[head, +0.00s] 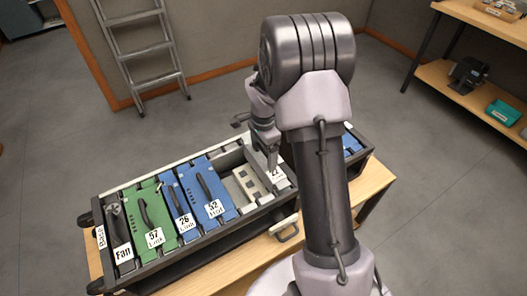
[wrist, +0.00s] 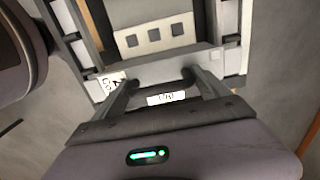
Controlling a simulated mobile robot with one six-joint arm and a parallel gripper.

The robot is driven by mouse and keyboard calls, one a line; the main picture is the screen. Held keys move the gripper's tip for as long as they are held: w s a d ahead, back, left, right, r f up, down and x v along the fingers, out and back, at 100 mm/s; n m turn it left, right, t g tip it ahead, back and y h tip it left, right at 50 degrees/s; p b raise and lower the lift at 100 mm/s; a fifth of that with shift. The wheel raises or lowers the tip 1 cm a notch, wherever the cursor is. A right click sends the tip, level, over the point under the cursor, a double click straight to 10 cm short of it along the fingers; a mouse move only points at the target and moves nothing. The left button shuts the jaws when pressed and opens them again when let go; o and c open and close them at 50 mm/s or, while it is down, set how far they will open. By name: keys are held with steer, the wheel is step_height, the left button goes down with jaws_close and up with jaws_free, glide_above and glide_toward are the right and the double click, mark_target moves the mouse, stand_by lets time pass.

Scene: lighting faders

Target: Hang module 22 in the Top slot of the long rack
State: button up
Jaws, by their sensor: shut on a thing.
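My gripper (head: 265,150) is over the long rack (head: 225,228), partly hidden behind my arm in the head view. It is shut on module 22 (head: 280,180), a pale grey module with a white number label. In the wrist view, the fingers (wrist: 165,90) straddle the module's grey end (wrist: 170,68), and part of its label shows at the left. A small upside-down label that seems to read Top (wrist: 166,98) shows between the fingers. I cannot tell how deep the module sits in the rack.
The rack holds a Fan module (head: 122,235), green module 57 (head: 148,215) and blue modules 26 (head: 180,210) and 32 (head: 210,190). An open bay (head: 245,187) lies beside module 32. Another blue module (head: 351,143) shows right of my arm. A ladder (head: 140,55) stands behind.

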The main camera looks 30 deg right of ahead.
steer(key=shift+f+b, duration=0.7)
steer(key=shift+f, duration=0.2)
steer(key=o, duration=1.9)
step_height(320, 180, up, 24)
steer(key=p, duration=1.2)
steer(key=shift+r+p, duration=0.25)
steer(key=shift+p, duration=0.05)
steer(key=s+a+r+n+t+b, duration=0.2)
steer(key=s+a+r+n+b, duration=0.15)
steer(key=s+a+r, duration=0.2)
steer(key=s+a+n+t+b, duration=0.1)
steer(key=s+a+n, duration=0.2)
steer(key=s, duration=0.3)
steer(key=s+a+n+t+y+b, duration=0.1)
steer(key=s+a+n, duration=0.2)
steer(key=s+a, duration=0.2)
steer(key=s+a+r+n+t+y+b, duration=0.1)
steer(key=s+a+n, duration=0.2)
steer(key=s, duration=0.3)
steer(key=shift+s+a+n+t, duration=0.35)
steer(key=shift+a+t, duration=0.05)
steer(key=shift+a, duration=0.35)
